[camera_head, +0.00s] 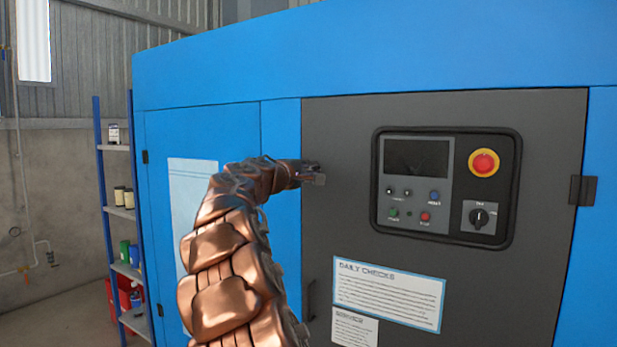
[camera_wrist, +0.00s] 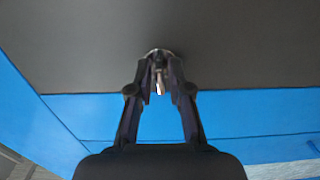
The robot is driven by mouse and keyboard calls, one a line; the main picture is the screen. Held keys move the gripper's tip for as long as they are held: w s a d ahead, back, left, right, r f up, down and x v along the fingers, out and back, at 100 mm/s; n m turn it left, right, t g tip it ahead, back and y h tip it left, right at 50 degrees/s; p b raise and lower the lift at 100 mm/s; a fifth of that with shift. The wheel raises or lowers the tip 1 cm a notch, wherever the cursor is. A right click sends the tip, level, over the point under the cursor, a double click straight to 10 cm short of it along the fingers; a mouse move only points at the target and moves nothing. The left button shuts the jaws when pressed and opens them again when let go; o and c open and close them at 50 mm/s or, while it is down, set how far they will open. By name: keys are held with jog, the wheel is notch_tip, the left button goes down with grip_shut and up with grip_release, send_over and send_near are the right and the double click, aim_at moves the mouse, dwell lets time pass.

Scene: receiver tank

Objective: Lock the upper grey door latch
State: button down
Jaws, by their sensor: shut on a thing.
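The dark grey door (camera_head: 345,215) of the blue machine is closed in the head view; it also fills the top of the wrist view (camera_wrist: 80,45). My gripper (camera_head: 314,175) is at the door's upper left edge. In the wrist view my gripper (camera_wrist: 161,70) has both fingers closed around the small metallic upper latch (camera_wrist: 159,83), near the border between grey door and blue panel. The fingers cover most of the latch, and I cannot tell its exact angle. In the head view the gripper hides it.
A control panel (camera_head: 446,187) with a screen, buttons and a red emergency stop is to the right. A dark handle (camera_head: 311,300) sits lower on the door's left edge. A hinge (camera_head: 583,190) is at the right edge. Shelves (camera_head: 120,211) stand far left.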

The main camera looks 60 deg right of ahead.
dwell(0.6)
jog(key=c, duration=1.3)
grip_release()
jog(key=shift+o, duration=0.2)
jog(key=shift+a, duration=0.1)
jog(key=a, duration=1.1)
jog(key=shift+s+a, duration=0.2)
jog(key=shift+a, duration=0.2)
